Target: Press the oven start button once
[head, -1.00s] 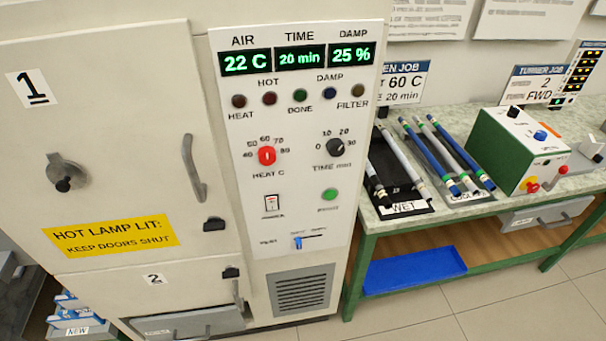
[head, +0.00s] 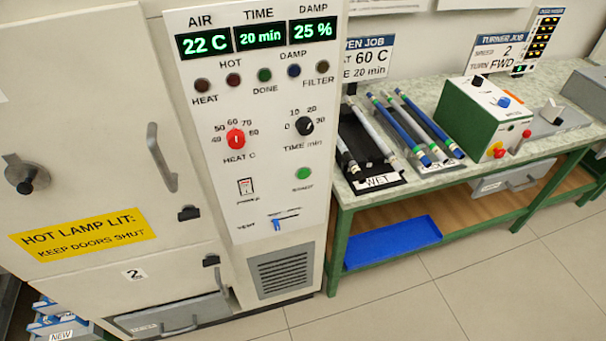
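The oven's control panel (head: 262,140) is upright in the middle of the head view. The green round start button (head: 304,173) is on its lower right, with a small blurred label under it. The displays (head: 260,36) read 22 C, 20 min and 25 %. The red heat knob (head: 235,139) and black time knob (head: 305,126) sit above the button. A power rocker switch (head: 246,187) is to its left, and a blue vent slider (head: 277,224) is below. The indicator lamps look dark. Neither of my grippers is in view.
Oven doors (head: 90,130) on the left are shut; a yellow sign (head: 83,235) is on one. Right of the oven, a green-framed bench (head: 355,188) holds rods on a black WET tray (head: 384,185) and a green turner box (head: 482,118). Open floor (head: 450,290) lies in front.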

